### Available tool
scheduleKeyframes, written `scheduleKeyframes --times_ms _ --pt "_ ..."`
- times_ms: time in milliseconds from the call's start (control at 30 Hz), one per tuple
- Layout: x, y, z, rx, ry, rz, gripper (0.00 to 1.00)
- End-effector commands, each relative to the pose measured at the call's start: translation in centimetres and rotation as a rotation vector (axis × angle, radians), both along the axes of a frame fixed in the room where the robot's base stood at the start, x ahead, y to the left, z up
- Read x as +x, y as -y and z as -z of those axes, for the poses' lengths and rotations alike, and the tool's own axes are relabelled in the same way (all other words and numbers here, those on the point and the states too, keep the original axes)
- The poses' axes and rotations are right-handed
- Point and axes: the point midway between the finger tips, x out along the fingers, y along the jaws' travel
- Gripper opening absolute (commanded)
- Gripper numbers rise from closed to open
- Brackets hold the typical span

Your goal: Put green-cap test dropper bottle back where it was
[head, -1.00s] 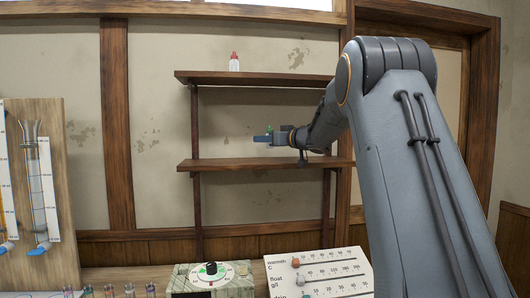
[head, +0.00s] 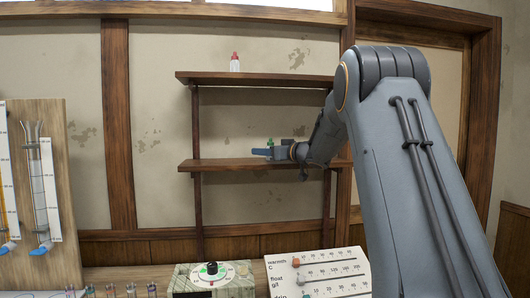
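The green-cap test dropper bottle (head: 270,142) shows in the head view as a small green tip just above my gripper. Most of its body is hidden behind the gripper's blue-grey finger. My gripper (head: 263,152) reaches in from the right and points left, just above the lower wall shelf (head: 220,165). It appears shut on the bottle, which has moved with it. I cannot tell whether the bottle's base touches the shelf board.
A red-capped white bottle (head: 235,62) stands on the upper shelf (head: 215,77). The lower shelf's left part is clear. Below are a dial box (head: 200,280), a slider panel (head: 318,272) and several small vials. A wooden board with glass tubes (head: 62,180) is at left.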

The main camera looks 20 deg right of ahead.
Motion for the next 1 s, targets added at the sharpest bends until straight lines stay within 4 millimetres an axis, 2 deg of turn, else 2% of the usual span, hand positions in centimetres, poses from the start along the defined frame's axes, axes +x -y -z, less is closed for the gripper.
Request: scheduleKeyframes --times_ms 267,367,800,1000 --pt "0.0 0.0 -0.3 -0.001 0.001 0.0 0.44" --pt "-0.7 0.3 -0.3 -0.001 0.0 0.001 0.44" --pt "-8.5 3.3 -0.7 -0.001 0.0 0.002 0.44" --pt "-10.7 4.1 -0.8 -0.001 0.0 0.001 0.44"
